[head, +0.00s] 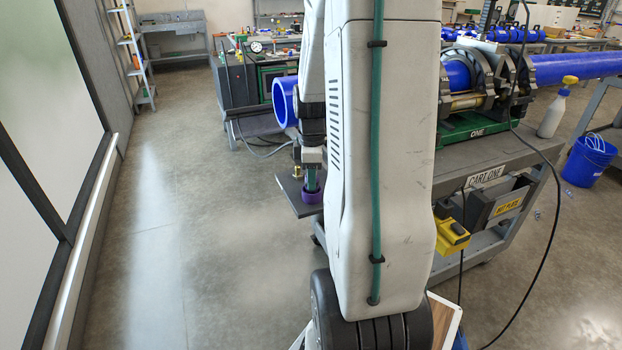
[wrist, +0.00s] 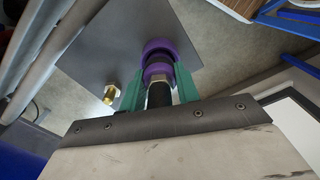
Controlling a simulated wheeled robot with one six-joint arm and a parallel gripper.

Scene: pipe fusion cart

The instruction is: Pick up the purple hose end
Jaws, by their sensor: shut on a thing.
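The purple hose end (wrist: 158,70) is a purple-ringed fitting on a black hose, seen in the wrist view. My gripper (wrist: 160,88) has its green fingers on either side of it and is shut on it. In the head view the purple hose end (head: 311,196) shows at the tips of my gripper (head: 311,180), over a small dark grey plate (head: 289,191). The plate also fills the upper left of the wrist view (wrist: 105,45). I cannot tell whether the hose end touches the plate. My arm hides much of the cart behind it.
A brass fitting (wrist: 110,93) stands on the plate beside the hose end. The cart (head: 470,160) carries a clamp machine (head: 480,75) with blue pipe (head: 575,67). A spray bottle (head: 551,115) and blue bucket (head: 588,160) are at right. Open floor (head: 190,230) lies left.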

